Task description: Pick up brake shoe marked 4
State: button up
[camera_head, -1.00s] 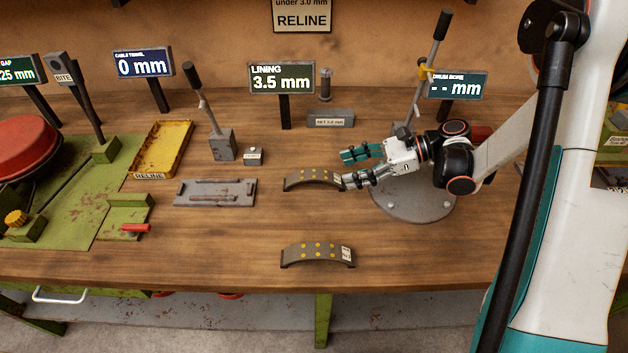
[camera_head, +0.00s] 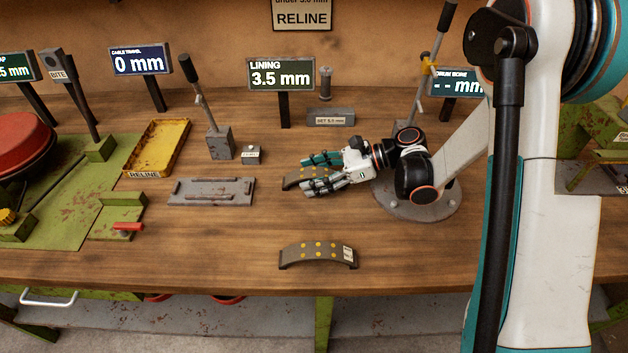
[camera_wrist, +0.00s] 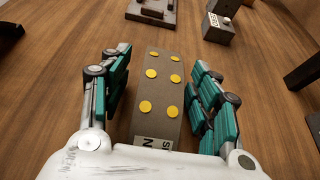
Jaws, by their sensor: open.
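Two curved grey brake shoes with yellow rivet dots lie on the wooden bench. The far brake shoe (camera_head: 293,182) is partly hidden by my gripper (camera_head: 312,173). In the wrist view this shoe (camera_wrist: 159,95) lies between the two teal fingers of my gripper (camera_wrist: 161,82), with a gap on each side. Its white end label shows only partly, and I cannot read a number. The near brake shoe (camera_head: 316,257) lies by itself toward the front edge; its label is too small to read. My gripper is open and holds nothing.
A grey flat fixture (camera_head: 211,191) and a yellow tray marked RELINE (camera_head: 158,148) are to the left. A small button box (camera_head: 250,155) and lever stand behind. A round metal plate (camera_head: 425,208) lies under my arm. The bench between the shoes is clear.

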grip_shut()
